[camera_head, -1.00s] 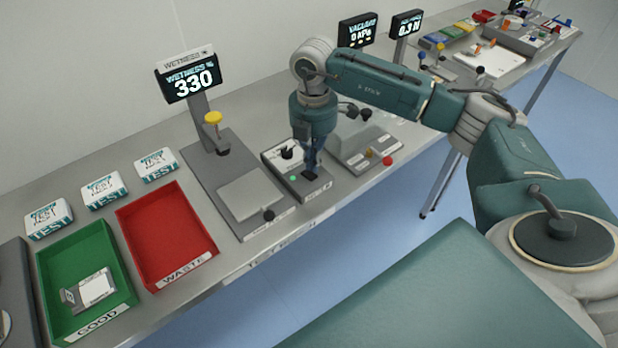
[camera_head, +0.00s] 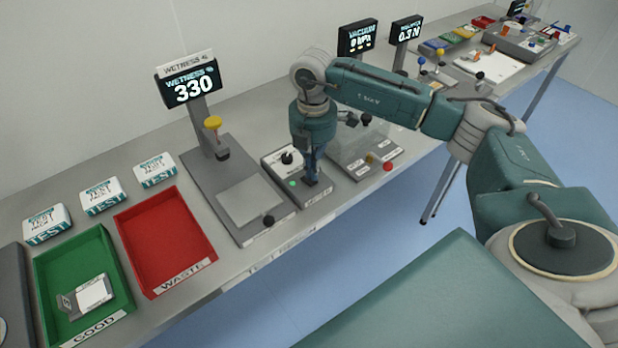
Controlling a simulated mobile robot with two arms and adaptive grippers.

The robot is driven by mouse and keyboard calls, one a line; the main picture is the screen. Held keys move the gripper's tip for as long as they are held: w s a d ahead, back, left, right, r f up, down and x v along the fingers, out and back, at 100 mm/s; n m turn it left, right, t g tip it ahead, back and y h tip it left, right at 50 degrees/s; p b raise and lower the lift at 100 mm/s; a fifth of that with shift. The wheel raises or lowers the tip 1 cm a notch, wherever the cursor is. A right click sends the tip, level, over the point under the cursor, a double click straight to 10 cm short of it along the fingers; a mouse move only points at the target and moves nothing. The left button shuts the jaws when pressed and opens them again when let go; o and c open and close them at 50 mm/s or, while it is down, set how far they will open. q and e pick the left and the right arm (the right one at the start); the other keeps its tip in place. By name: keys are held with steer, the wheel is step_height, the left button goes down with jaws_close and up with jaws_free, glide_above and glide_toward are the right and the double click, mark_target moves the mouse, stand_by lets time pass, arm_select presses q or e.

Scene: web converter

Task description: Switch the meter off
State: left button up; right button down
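The wetness meter's screen (camera_head: 190,84) is lit and reads 330. It stands on a post over a grey base with a pale plate (camera_head: 240,202). Right of it is a small control box (camera_head: 275,160) with a black knob (camera_head: 287,158) and a lit green lamp (camera_head: 292,183). My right gripper (camera_head: 312,182) points down at the front right of this box, its narrow fingers together. The fingertips hide the dark spot there; whether they touch it I cannot tell. My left gripper is not in view.
A red waste tray (camera_head: 180,285) and a green good tray (camera_head: 100,324) holding a small sample stand on the left. Several TEST packs (camera_head: 103,197) lie behind them. Right of the box is a grey unit with a red button (camera_head: 387,167).

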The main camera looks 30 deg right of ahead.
mark_target(312, 181)
steer(key=shift+s+f+b, duration=0.1)
steer(key=shift+f+b, duration=0.85)
steer(key=shift+f, duration=0.35)
stand_by(1.0)
steer(key=shift+r, duration=0.1)
steer(key=shift+r+p, duration=0.8)
steer(key=shift+r, duration=0.05)
steer(key=shift+r+p, duration=1.65)
steer(key=shift+r, duration=1)
steer(key=shift+f, duration=0.1)
